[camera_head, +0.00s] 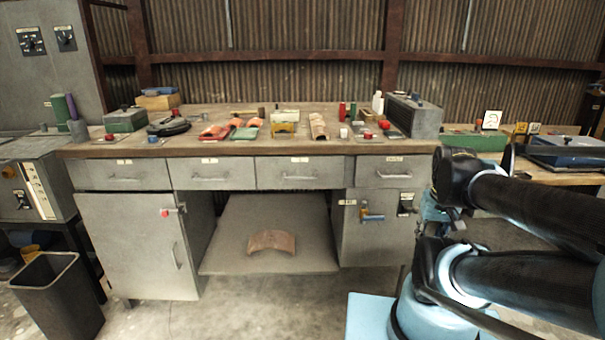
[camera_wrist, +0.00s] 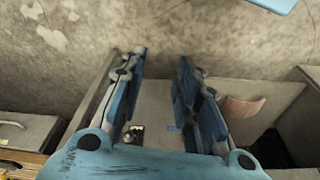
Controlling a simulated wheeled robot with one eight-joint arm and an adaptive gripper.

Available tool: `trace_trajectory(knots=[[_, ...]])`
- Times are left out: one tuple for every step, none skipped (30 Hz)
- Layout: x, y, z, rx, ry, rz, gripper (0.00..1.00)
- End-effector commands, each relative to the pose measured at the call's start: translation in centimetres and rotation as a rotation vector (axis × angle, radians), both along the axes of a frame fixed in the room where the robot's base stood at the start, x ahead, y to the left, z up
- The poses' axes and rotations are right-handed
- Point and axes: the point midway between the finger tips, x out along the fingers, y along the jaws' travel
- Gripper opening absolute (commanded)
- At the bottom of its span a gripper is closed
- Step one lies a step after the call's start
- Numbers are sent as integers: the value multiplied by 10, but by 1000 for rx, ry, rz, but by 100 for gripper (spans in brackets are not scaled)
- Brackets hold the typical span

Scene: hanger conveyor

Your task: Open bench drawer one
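The workbench (camera_head: 330,146) has a row of grey drawers under its top, all shut. The leftmost drawer (camera_head: 103,171), the second drawer (camera_head: 207,165), the third drawer (camera_head: 312,162) and the right drawer (camera_head: 395,181) each have a bar handle and a small label. The labels are too small to read, so I cannot tell which is drawer one. My gripper (camera_wrist: 162,62) shows in the wrist view with its two blue fingers spread apart and nothing between them. It is apart from the handles. In the head view my arm stands at the right, and the gripper cannot be made out.
Below the drawers are a left cabinet door (camera_head: 147,245) and a right cabinet (camera_head: 378,240). A curved rusty plate (camera_head: 272,242) lies on the low shelf between them. A black bin (camera_head: 58,298) stands at front left. Tools and boxes crowd the bench top.

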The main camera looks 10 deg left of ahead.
Motion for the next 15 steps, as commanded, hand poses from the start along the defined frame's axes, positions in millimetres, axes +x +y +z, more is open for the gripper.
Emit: trace_trajectory(knots=[[-6,1,5,-1,-10,7,30],[-6,1,8,-2,-11,15,30],[-4,3,11,-5,-12,32,30],[-1,4,15,-7,-11,51,30],[3,6,20,-10,-11,72,30],[10,10,28,-16,-10,110,30],[15,14,35,-21,-9,142,30],[21,18,42,-27,-9,178,30],[30,24,53,-35,-8,234,30],[38,29,61,-42,-8,279,30],[45,35,70,-50,-8,323,30],[55,43,81,-60,-8,385,30],[63,50,88,-67,-8,431,30],[70,57,96,-74,-8,478,30],[80,66,106,-84,-9,538,30]])
